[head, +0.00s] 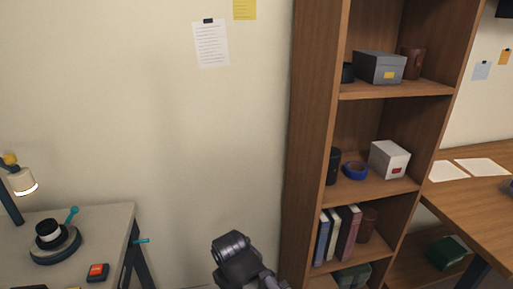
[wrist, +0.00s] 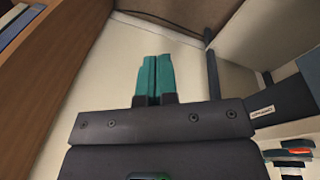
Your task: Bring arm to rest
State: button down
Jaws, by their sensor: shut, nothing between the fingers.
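In the wrist view my gripper (wrist: 154,78) shows with two teal fingers side by side, shut and with nothing between them. Beyond the fingertips is bare pale floor and wall. In the head view a dark part of my arm (head: 238,262) shows at the bottom centre, between the workbench and the bookshelf; the fingers cannot be made out there.
A grey workbench (head: 103,225) at the left carries a dark round stand (head: 55,245) with a lens-like part, a red-topped block (head: 97,272) and a lamp (head: 20,182). A tall wooden bookshelf (head: 314,130) stands right of centre. A wooden desk (head: 475,205) is at the far right.

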jog(key=w+d+m+g, duration=0.25)
jog(key=d+m, duration=0.65)
jog(key=d, duration=1.5)
notch_tip(320, 180, up, 14)
jog(key=d+p, duration=0.1)
jog(key=p, duration=1.3)
jog(key=shift+r+t, duration=0.15)
jog(key=shift+t, duration=0.2)
jog(key=shift+w+r+p, duration=0.1)
jog(key=shift+p, duration=0.25)
